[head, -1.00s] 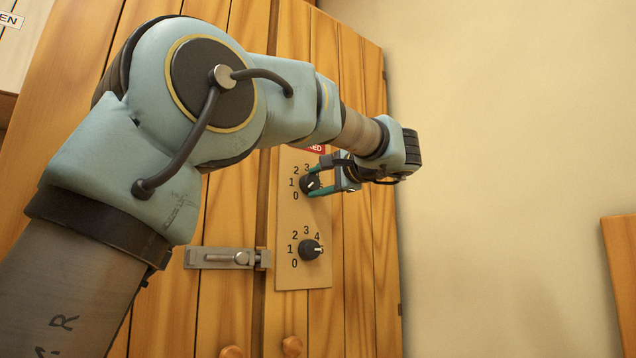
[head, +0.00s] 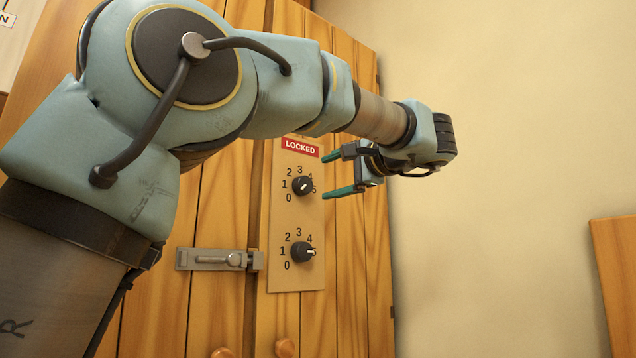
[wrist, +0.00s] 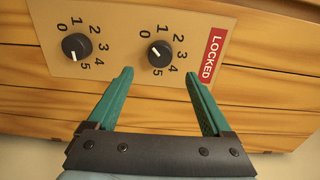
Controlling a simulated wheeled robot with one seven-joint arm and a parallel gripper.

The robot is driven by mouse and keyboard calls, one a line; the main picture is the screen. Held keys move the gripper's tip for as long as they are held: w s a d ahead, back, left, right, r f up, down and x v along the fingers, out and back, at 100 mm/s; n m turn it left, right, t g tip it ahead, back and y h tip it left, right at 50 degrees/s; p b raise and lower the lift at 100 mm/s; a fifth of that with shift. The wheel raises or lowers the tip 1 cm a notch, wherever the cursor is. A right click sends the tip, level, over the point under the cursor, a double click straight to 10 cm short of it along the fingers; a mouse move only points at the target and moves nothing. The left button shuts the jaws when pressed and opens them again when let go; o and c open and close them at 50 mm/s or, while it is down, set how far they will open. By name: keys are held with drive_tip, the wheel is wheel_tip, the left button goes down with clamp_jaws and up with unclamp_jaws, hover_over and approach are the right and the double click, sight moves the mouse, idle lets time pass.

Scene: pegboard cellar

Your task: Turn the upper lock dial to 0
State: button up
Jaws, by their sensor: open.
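The upper lock dial (head: 303,186) is a black knob on a tan plate (head: 284,274), below a red LOCKED sign (head: 300,147). In the wrist view the upper dial (wrist: 159,54) has its white mark toward the upper left, roughly toward the 0; its exact setting is hard to tell. The lower dial (head: 303,252) has its mark pointing right, near the 5 in the wrist view (wrist: 76,47). My gripper (head: 326,176) is open and empty, just right of the upper dial and apart from it. In the wrist view its green fingers (wrist: 160,74) point toward that dial.
The plate is on a wooden plank cabinet door (head: 230,215). A metal latch (head: 218,259) is left of the lower dial, and round wooden knobs (head: 286,348) are below. A bare wall (head: 480,200) is at right, with a wooden edge (head: 616,285) at the far right.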

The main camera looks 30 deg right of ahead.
drive_tip(key=shift+s+d, duration=0.15)
drive_tip(key=shift+s, duration=0.7)
drive_tip(key=shift+s+d, duration=0.15)
drive_tip(key=shift+s, duration=0.65)
